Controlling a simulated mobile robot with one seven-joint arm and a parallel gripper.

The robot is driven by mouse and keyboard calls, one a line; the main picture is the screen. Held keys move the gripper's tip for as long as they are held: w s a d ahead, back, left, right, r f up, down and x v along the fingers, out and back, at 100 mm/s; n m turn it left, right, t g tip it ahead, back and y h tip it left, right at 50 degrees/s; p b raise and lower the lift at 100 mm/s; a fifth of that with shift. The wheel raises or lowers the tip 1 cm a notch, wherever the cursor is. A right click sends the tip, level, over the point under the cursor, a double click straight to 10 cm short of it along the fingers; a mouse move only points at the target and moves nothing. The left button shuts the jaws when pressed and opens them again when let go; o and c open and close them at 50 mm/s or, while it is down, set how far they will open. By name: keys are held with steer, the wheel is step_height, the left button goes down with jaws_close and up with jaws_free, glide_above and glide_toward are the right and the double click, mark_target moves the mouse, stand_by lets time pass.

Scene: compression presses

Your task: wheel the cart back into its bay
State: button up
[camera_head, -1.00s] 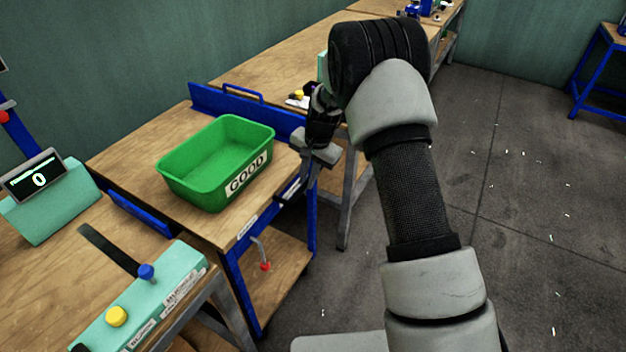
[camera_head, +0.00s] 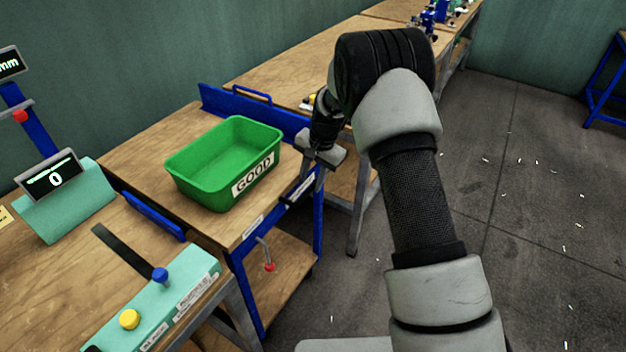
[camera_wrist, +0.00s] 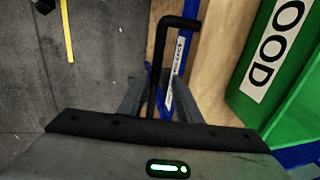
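The cart (camera_head: 160,135) has a wooden top, a blue frame and a lower wooden shelf (camera_head: 285,275). It stands between two wooden benches. A green bin (camera_head: 222,205) marked GOOD sits on its top and also shows in the wrist view (camera_wrist: 300,75). My gripper (camera_head: 308,160) is at the cart's right end, partly covered by my arm. In the wrist view, the black handle (camera_wrist: 161,50) runs between my two fingers (camera_wrist: 157,98). The fingers look closed around it, and cart and gripper move together. The exact finger contact is hard to see.
The near-left bench (camera_head: 50,285) carries a display reading 0 (camera_head: 52,178) and a teal box with yellow and blue knobs (camera_head: 165,300). A long bench (camera_head: 285,75) runs beyond the cart. Open grey floor (camera_head: 480,220) with small pale flecks lies to the right.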

steer(key=shift+d, duration=0.1)
steer(key=p+v, duration=0.2)
steer(key=v, duration=1.5)
steer(key=shift+r, duration=0.2)
